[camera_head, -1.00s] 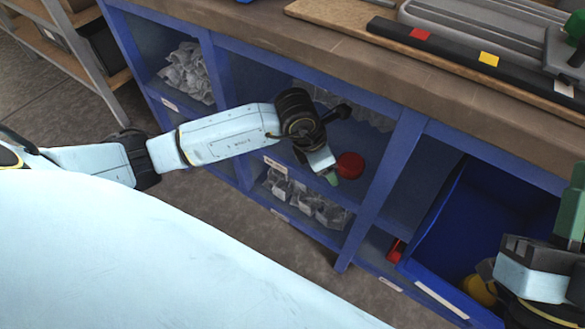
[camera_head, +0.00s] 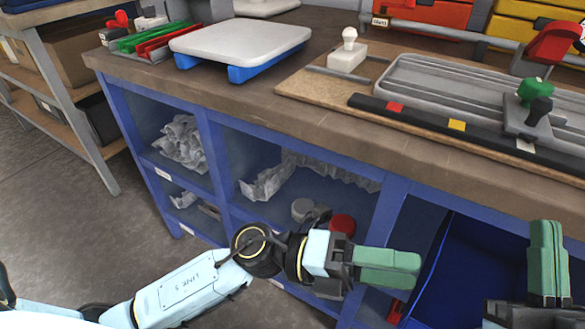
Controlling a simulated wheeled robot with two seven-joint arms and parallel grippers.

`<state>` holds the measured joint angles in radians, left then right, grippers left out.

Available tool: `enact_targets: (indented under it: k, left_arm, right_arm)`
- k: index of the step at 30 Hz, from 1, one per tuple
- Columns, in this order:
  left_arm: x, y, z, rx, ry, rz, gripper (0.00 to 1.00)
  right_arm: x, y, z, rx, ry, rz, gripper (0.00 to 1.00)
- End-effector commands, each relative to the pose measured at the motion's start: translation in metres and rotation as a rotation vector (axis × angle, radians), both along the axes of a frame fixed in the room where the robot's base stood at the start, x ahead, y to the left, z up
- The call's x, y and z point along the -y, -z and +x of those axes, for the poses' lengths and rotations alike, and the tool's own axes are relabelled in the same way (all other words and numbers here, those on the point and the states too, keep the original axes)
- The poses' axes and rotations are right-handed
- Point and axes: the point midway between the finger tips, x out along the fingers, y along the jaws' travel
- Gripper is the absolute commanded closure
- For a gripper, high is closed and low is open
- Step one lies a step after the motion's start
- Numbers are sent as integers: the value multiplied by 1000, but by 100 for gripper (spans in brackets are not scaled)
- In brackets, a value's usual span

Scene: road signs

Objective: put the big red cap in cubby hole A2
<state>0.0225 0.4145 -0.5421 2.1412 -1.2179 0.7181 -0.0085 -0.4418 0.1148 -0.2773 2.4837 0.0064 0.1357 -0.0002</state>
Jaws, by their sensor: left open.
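The big red cap (camera_head: 342,224) sits inside the upper middle cubby hole (camera_head: 230,150) of the blue shelf unit, towards its right side. A grey round piece (camera_head: 303,209) is beside it on the left. My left gripper (camera_head: 390,268) is open and empty, in front of the shelf and lower right of the cap in the picture. Its green fingers point right, and its wrist hides the cubby's lower front edge. My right gripper (camera_head: 548,262) is at the right edge with green fingers up; its opening is unclear. The cubby labels are too small to read.
Crumpled clear bags (camera_head: 180,145) fill the left cubby, and more lie in the middle one. A blue bin (camera_head: 470,270) is at the lower right. The brown worktop (camera_head: 240,105) above holds a white scale (camera_head: 240,42) and a grey tray (camera_head: 450,85).

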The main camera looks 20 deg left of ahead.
Motion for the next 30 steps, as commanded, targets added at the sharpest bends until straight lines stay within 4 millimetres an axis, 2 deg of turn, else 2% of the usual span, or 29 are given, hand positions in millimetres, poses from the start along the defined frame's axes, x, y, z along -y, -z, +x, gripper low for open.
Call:
enact_targets:
  k: [1, 3, 6, 9, 13, 18, 30]
  left_arm:
    - [-6, -25, -3, -96, -25, -147, 31]
    - [-23, -56, 0, -239, -60, -345, 31]
    - [-56, -86, 8, -453, -102, -612, 31]
    - [-91, -100, 17, -668, -132, -847, 31]
    - [-126, -100, 25, -901, -143, -1075, 31]
    - [-149, -93, 27, -1076, -131, -1226, 31]
    - [-152, -91, 27, -1113, -124, -1256, 31]
  right_arm:
    - [0, 0, 0, 0, 0, 0, 100]
    - [0, 0, 0, 0, 0, 0, 100]
    - [0, 0, 0, 0, 0, 0, 100]
    - [0, 0, 0, 0, 0, 0, 100]
    - [0, 0, 0, 0, 0, 0, 100]
    - [0, 0, 0, 0, 0, 0, 100]
    - [0, 0, 0, 0, 0, 0, 100]
